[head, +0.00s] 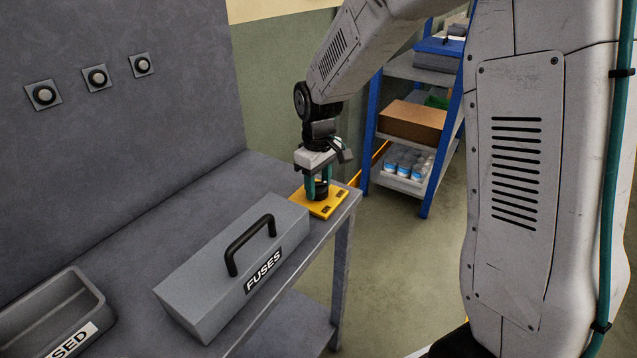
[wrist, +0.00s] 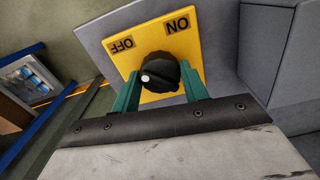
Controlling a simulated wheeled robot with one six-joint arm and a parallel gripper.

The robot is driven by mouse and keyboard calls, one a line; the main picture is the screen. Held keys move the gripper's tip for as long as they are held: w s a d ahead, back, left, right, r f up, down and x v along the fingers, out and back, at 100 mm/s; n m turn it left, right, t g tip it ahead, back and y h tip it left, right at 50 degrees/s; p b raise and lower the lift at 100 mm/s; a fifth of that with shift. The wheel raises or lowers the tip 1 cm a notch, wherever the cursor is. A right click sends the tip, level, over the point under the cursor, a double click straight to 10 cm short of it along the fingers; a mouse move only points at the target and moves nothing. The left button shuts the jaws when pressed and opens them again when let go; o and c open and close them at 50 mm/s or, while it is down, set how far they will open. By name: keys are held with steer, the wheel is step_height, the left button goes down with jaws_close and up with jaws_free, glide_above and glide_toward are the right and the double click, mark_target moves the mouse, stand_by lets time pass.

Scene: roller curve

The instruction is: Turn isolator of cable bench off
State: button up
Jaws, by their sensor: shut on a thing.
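The isolator is a yellow plate (head: 330,206) at the far right corner of the grey bench, with a black round knob (head: 321,191) on top. My gripper (head: 318,186) points straight down and is shut on the knob. In the wrist view, the knob (wrist: 160,72) sits between the two green fingers. The OFF label (wrist: 122,45) and ON label (wrist: 178,25) appear upside down beyond it, OFF left and ON right. A white mark (wrist: 145,77) on the knob lies at its left side, on the OFF label's side rather than the ON label's.
A grey FUSES box (head: 220,270) with a raised black handle stands close on the bench. A grey bin (head: 60,310) is at the front left. Several round buttons are on the wall panel (head: 150,110). A blue-framed shelf (head: 370,140) stands behind; floor beyond the bench is clear.

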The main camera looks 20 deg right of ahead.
mark_target(319, 184)
steer(key=shift+r, duration=0.1)
steer(key=o, duration=1)
step_height(319, 184, up, 8)
steer(key=shift+f, duration=0.1)
steer(key=shift+s+f, duration=0.15)
steer(key=shift+s, duration=0.15)
steer(key=s+d+r+m, duration=0.1)
steer(key=s+r+m, duration=0.2)
steer(key=s, duration=1.1)
steer(key=s+d+r+m+t, duration=0.1)
steer(key=s+d+r+m, duration=0.1)
steer(key=s, duration=1.3)
step_height(319, 184, up, 2)
steer(key=shift+s+d+r+m, duration=0.15)
steer(key=shift+s+m, duration=0.05)
steer(key=shift+m, duration=0.3)
